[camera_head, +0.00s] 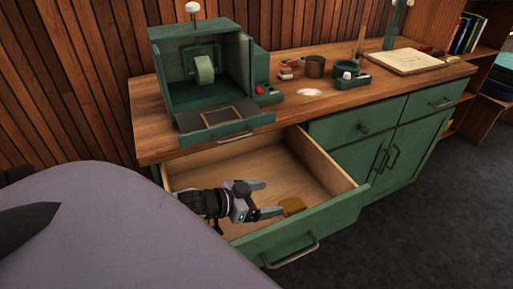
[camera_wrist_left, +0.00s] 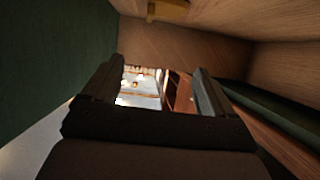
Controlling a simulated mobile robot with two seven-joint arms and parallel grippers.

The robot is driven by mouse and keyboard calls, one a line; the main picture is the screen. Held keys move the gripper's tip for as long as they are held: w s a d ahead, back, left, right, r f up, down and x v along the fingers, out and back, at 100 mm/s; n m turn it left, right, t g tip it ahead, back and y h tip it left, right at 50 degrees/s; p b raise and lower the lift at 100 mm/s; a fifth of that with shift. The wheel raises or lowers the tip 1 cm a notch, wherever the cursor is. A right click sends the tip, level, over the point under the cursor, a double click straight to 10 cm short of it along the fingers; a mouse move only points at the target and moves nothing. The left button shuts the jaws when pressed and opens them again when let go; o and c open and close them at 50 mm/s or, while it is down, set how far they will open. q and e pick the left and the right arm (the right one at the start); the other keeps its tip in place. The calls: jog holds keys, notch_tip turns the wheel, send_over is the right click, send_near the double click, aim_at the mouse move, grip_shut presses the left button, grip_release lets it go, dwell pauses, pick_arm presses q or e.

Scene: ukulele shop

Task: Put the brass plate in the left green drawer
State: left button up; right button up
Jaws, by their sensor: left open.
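The brass plate (camera_head: 292,206) is a small golden piece inside the open left green drawer (camera_head: 318,220), close to the drawer's front panel. It also shows as a golden-brown piece at the top edge of the left wrist view (camera_wrist_left: 167,11). My left gripper (camera_head: 272,198) reaches into the drawer opening from the left. Its two fingers are apart with nothing held between them, and the plate lies just beyond the fingertips, apparently clear of them. The drawer is pulled well out and its wooden floor is otherwise bare. My right gripper is not in view.
A green open-fronted machine (camera_head: 205,75) stands on the wooden countertop (camera_head: 300,115) above the drawer. Small items, including a dark cup (camera_head: 315,67) and a pale board (camera_head: 405,62), lie further right. The closed green cabinet (camera_head: 400,150) continues right. The grey floor (camera_head: 430,230) in front is clear.

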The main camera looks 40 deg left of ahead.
pick_arm(q)
jog(key=shift+v, duration=1.15)
jog(key=shift+r, duration=0.1)
